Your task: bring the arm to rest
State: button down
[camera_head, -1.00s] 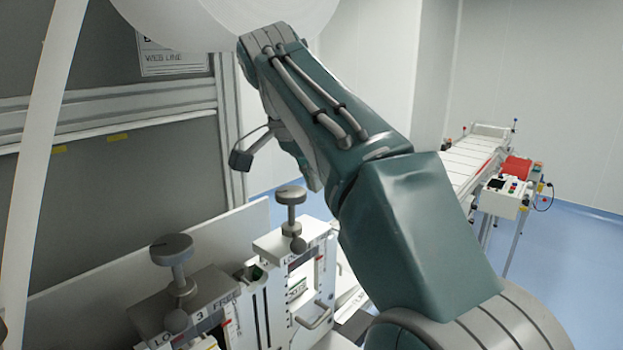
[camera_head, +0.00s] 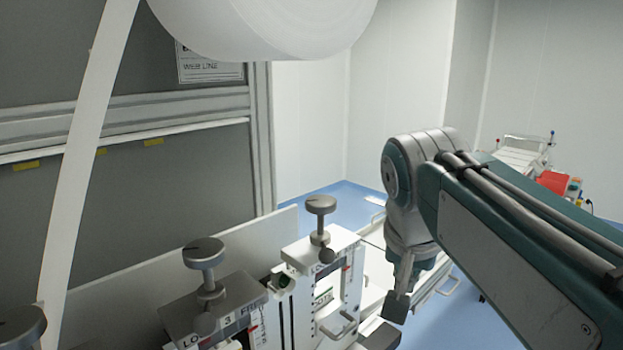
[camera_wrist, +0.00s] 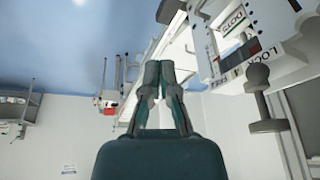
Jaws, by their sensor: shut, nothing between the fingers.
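My arm (camera_head: 500,240) reaches in from the right edge of the head view and bends down at its wrist. In that view the fingers of my gripper are not clearly seen. In the wrist view my gripper (camera_wrist: 158,70) shows with its two fingertips close together, shut and empty. It hangs in free air. A machine unit with a grey knob (camera_head: 321,208) stands left of my wrist in the head view; the two look apart. The same kind of knob (camera_wrist: 258,76) shows right of the fingers in the wrist view.
Another knobbed unit (camera_head: 205,255) stands at the lower left. A white web (camera_head: 85,150) runs down from a large white roll (camera_head: 265,25). A conveyor with a red part (camera_head: 552,182) stands at the far right. Blue floor (camera_head: 345,195) shows beyond the machine.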

jog(key=s+d+f+n+t+y, duration=0.1)
jog(key=s+f+n, duration=0.3)
jog(key=s+f, duration=0.7)
notch_tip(320, 180, down, 4)
jog(key=shift+s+d+r+t, duration=0.15)
jog(key=shift+d+t, duration=0.25)
jog(key=shift+d, duration=0.4)
jog(key=shift+a+n, duration=0.1)
jog(key=shift+n, duration=0.2)
